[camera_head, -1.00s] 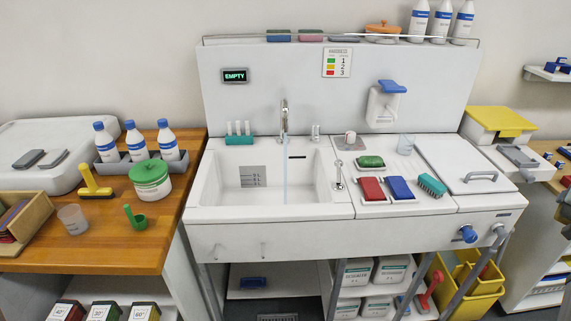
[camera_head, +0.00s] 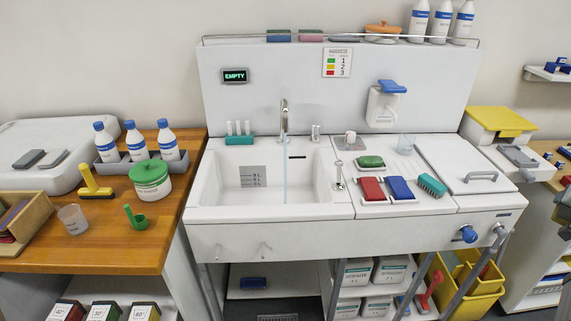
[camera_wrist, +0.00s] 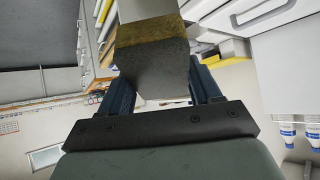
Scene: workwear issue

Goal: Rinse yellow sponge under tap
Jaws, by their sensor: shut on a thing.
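My gripper (camera_wrist: 161,82) is shut on a block in the wrist view. The block, a sponge by its look (camera_wrist: 150,38), has a dull yellow-brown band and a dark grey layer, with its far part cut off or grey. Both dark fingers press on its sides. In the head view the tap (camera_head: 284,115) stands over the white sink basin (camera_head: 225,205). A thin bluish stream of water (camera_head: 285,180) falls from it into the basin. A partly cut-off dark and yellow shape (camera_head: 563,212) is at the right edge; I cannot tell whether it is my gripper with the sponge.
A red sponge (camera_head: 372,189), blue sponge (camera_head: 401,188), green sponge (camera_head: 370,162) and teal brush (camera_head: 432,185) lie right of the basin. The wooden counter (camera_head: 120,250) at left holds bottles and tubs. The basin looks clear of objects.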

